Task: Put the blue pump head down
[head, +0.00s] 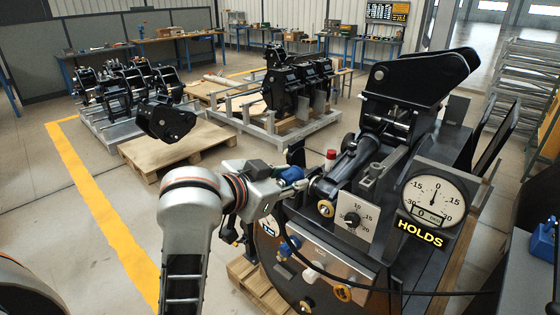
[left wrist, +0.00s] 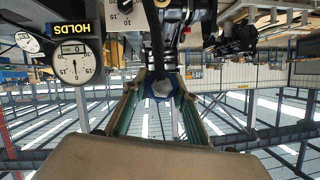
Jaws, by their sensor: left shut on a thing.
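My left gripper (head: 270,186) is shut on a small blue part, the blue pump head (head: 291,173), in front of the large black coupler (head: 385,130). In the left wrist view the fingers (left wrist: 162,92) close from both sides on the blue pump head (left wrist: 178,94), which has a pale grey middle. A dark hose (left wrist: 155,45) passes close to it; whether they are joined is unclear. Whether the pump head touches the coupler is hidden. My right gripper is not in view.
A dial gauge (head: 435,195) above a yellow "HOLDS" sign and a white scale plate (head: 355,217) stand on the coupler's front. A black cable (head: 400,291) crosses below. Another blue object (head: 543,240) sits at the right edge. Pallets with couplers (head: 300,85) stand behind.

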